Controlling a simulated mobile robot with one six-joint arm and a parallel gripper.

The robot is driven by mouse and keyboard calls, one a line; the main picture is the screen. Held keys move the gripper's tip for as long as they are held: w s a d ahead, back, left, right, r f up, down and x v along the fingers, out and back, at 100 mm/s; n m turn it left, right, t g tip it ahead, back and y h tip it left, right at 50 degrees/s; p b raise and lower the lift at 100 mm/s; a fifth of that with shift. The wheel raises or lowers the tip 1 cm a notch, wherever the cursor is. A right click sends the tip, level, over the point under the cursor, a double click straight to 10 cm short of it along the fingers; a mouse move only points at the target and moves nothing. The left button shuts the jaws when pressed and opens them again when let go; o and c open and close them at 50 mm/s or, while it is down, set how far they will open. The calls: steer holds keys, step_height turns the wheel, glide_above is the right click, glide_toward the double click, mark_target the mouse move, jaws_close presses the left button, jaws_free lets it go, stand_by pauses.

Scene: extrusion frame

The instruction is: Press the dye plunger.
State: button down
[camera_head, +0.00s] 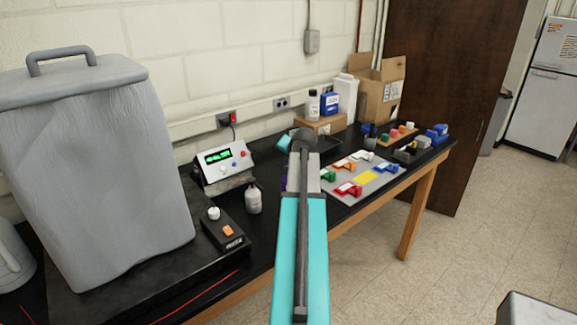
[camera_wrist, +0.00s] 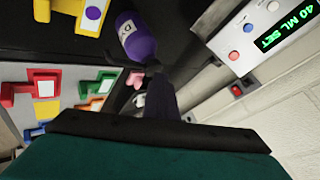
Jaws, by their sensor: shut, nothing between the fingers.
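A purple bottle with a white label reading "DYE" (camera_wrist: 137,38) shows in the wrist view at upper centre. No plunger can be made out clearly on it. My gripper (camera_wrist: 153,67) is shut and empty, its dark tip close beside the lower end of the bottle in the picture; I cannot tell whether they touch. In the head view my cyan arm covers the middle of the bench, and only a sliver of purple (camera_head: 284,185) shows at its left edge. My fingertips are hidden there.
A control box with a green display (camera_head: 225,162) stands left of my arm; in the wrist view its display reads "40 ML SET" (camera_wrist: 276,37). A small grey bottle (camera_head: 253,200) stands before it. Coloured holders lie on a grey board (camera_head: 335,194) to the right. A large grey container (camera_head: 100,180) fills the left.

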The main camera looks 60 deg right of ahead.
steer(key=shift+r, duration=0.1)
steer(key=shift+r+p, duration=0.65)
steer(key=shift+r, duration=0.45)
steer(key=shift+r+p, duration=1.35)
steer(key=shift+r, duration=1.15)
